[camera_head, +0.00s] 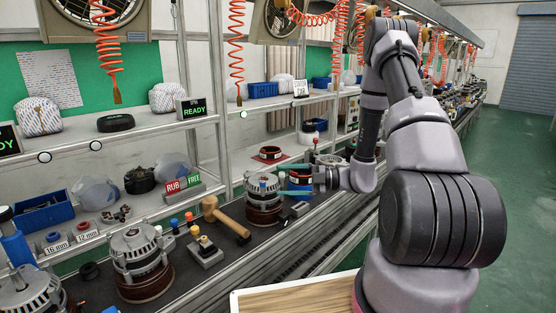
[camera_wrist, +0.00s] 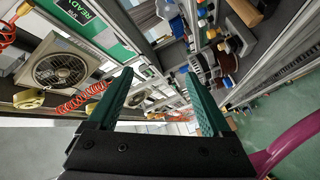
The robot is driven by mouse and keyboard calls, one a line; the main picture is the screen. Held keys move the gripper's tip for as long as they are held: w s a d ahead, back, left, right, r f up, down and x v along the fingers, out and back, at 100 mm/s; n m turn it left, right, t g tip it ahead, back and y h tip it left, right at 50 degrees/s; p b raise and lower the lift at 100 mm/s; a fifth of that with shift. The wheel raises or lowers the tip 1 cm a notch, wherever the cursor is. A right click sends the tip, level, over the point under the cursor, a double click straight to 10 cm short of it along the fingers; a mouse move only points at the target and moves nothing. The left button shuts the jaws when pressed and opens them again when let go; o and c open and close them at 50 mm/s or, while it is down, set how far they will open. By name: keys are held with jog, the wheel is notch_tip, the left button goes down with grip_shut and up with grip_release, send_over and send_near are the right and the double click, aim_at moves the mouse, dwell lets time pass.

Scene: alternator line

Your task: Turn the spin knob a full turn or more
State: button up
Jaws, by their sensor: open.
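My gripper (camera_head: 284,183) points left along the bench, its two green fingers apart with nothing seen between them. It also shows open in the wrist view (camera_wrist: 160,76). Just left of the fingertips, an alternator (camera_head: 263,205) with a silver top and brown lower part stands upright on the dark bench. A small blue piece (camera_head: 262,184) shows on its upper part and may be the spin knob; I cannot tell for certain. The head view does not show clearly whether the fingers touch the alternator.
A wooden mallet (camera_head: 226,217) lies left of the alternator, beside a small block with pegs (camera_head: 205,250). Another alternator (camera_head: 141,262) stands nearer on the bench. A red-and-black ring part (camera_head: 299,178) sits behind my gripper. Shelf posts (camera_head: 222,90) and hanging orange hoses (camera_head: 237,50) border the bench.

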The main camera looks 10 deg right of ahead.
jog(key=s+a+r+n+g+h, duration=0.2)
jog(key=r+n, duration=0.6)
jog(key=n, duration=0.4)
jog(key=shift+s+a+r+g+h, duration=0.45)
jog(key=shift+s+g, duration=0.65)
jog(key=shift+g, duration=0.5)
jog(key=shift+f+y, duration=0.1)
jog(key=shift+y, duration=0.15)
